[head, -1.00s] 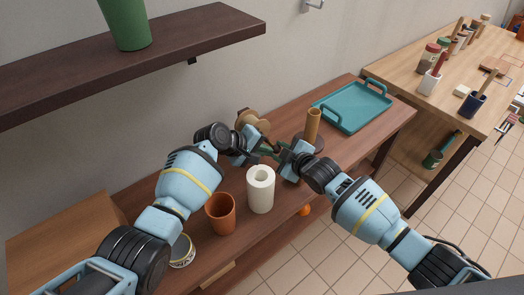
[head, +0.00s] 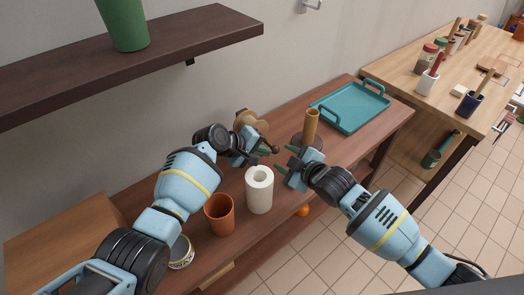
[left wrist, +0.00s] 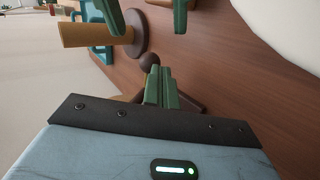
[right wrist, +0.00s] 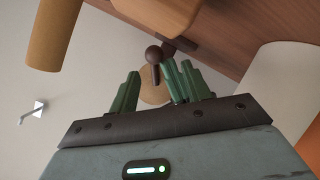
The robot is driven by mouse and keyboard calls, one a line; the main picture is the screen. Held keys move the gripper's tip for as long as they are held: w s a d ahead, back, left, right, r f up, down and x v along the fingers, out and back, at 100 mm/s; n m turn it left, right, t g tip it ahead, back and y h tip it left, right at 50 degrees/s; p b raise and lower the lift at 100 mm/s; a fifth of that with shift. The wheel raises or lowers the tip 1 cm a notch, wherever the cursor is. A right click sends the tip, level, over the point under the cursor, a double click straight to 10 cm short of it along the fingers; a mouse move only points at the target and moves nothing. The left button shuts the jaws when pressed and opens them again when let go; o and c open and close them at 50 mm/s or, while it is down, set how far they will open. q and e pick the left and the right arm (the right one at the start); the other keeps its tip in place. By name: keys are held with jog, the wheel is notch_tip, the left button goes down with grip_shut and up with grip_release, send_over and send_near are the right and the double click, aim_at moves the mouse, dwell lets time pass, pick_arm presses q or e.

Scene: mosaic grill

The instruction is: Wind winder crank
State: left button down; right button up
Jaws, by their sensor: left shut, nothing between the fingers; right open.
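The winder's tan round body (head: 246,119) stands on the brown bench near the wall, partly hidden by my left gripper. A dark round crank knob (head: 275,149) shows at its right; it also shows in the left wrist view (left wrist: 148,60) and the right wrist view (right wrist: 153,54). My left gripper (head: 265,148) is shut and empty, its green fingertips (left wrist: 158,70) close to the knob; contact cannot be told. My right gripper (head: 286,159) is open and empty, to the right of the knob, with its fingers pointing toward it.
A tan post (head: 311,126) on a dark round base stands just behind my right gripper. A white cylinder (head: 259,192) and a terracotta cup (head: 219,214) stand in front. A teal tray (head: 350,108) lies at the bench's far end. A dark shelf (head: 150,62) hangs above.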

pick_arm(q)
jog(key=shift+s+d+r, duration=0.1)
jog(key=shift+d, duration=0.25)
pick_arm(e)
jog(key=shift+v, duration=1.5)
jog(key=shift+w+d, duration=0.1)
jog(key=shift+d, duration=0.05)
